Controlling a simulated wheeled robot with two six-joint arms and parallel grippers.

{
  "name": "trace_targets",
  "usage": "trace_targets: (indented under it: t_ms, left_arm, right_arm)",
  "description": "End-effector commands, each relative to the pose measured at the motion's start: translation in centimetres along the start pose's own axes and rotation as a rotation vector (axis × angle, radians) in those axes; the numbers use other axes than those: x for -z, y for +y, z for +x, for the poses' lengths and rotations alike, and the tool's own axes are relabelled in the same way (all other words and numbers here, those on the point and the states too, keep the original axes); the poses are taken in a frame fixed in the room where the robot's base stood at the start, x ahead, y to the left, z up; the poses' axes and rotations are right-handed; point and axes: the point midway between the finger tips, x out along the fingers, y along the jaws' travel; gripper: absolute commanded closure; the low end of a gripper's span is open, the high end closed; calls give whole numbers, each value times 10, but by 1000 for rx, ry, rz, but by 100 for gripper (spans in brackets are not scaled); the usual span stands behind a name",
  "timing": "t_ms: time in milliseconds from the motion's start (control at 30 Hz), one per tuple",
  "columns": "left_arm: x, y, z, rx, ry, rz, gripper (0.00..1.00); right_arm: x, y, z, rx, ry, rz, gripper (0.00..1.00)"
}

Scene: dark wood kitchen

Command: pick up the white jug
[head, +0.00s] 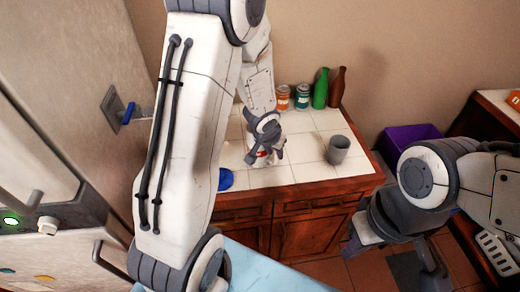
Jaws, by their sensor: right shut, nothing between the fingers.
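My left arm reaches down from the top of the head view, and its gripper (266,152) is over the white-tiled counter. A small white patch with some red shows at its fingertips. I cannot tell whether this is the white jug or part of the gripper. No other white jug shows clearly, and the arm hides part of the counter. I cannot tell whether the left gripper is open or shut. My right gripper (385,240) is shut and empty at the lower right, in front of the counter and away from it.
A grey cup (338,150) stands on the counter (305,165), right of my left gripper. Two cans (302,97), a green bottle (320,89) and a brown bottle (337,88) stand at the back. A blue item (226,179) lies at the left. A purple box (400,137) is beyond the counter.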

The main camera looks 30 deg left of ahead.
Motion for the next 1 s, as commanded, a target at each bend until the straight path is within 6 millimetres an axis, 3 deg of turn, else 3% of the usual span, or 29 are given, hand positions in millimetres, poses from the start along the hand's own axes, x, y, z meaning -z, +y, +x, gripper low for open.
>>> trace_targets:
  t_ms: [333, 600, 633, 700, 1000]
  left_arm:
    - [2, -3, 48, 0, -1, 1, 68]
    - [4, -2, 49, 0, 0, 1, 68]
    - [4, -2, 49, 0, 0, 1, 75]
    - [4, -2, 49, 0, 0, 1, 100]
    - [4, -3, 49, 1, -1, 1, 100]
  right_arm:
    - [-1, 2, 27, 0, 1, -2, 100]
    - [-1, 2, 27, 0, 1, -2, 100]
    - [-1, 2, 27, 0, 1, -2, 100]
    - [-1, 2, 27, 0, 1, -2, 100]
    - [-1, 2, 27, 0, 1, -1, 100]
